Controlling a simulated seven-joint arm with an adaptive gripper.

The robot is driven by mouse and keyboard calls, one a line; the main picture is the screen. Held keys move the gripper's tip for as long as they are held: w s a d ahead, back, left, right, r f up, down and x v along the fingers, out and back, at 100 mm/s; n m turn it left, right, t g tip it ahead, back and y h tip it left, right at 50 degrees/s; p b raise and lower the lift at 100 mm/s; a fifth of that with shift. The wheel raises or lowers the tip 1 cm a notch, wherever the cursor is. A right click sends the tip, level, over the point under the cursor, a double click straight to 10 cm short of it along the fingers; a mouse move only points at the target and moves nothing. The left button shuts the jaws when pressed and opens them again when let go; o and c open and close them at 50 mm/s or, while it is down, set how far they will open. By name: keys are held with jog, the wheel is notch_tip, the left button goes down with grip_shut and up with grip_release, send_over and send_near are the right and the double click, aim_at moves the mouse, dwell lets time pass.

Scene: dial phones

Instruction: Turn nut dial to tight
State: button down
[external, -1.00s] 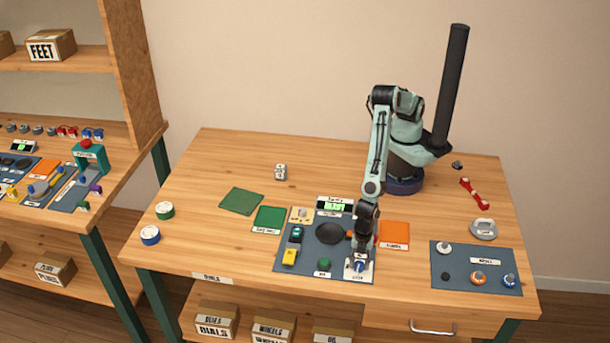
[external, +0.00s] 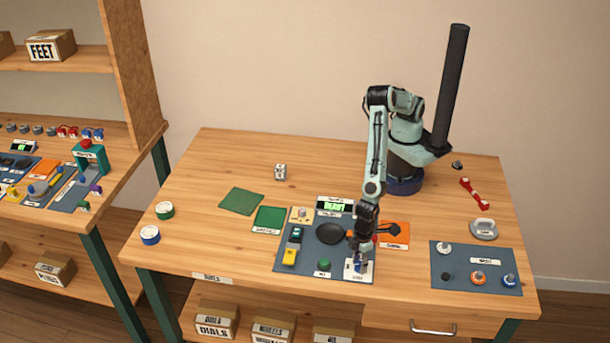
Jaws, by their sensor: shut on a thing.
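The nut dial looks like a small blue knob (external: 358,267) on a white labelled plate (external: 366,278) at the front right corner of the dark mat. My gripper (external: 359,260) points down over it and is shut on it. The fingers hide most of the knob. The label on the plate is too small to read, so I cannot tell the dial's setting. A small display (external: 335,206) with green lit characters stands at the back of the mat.
The dark mat (external: 310,262) also holds a black round dish (external: 331,233), a green knob (external: 324,264) and a yellow item (external: 289,257). An orange pad (external: 396,240) lies right of my wrist. Another mat (external: 460,287) with several parts lies further right.

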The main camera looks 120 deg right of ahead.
jog(key=shift+f+m, duration=0.1)
jog(key=shift+m, duration=1.8)
jog(key=c, duration=0.8)
grip_release()
notch_tip(320, 180, up, 12)
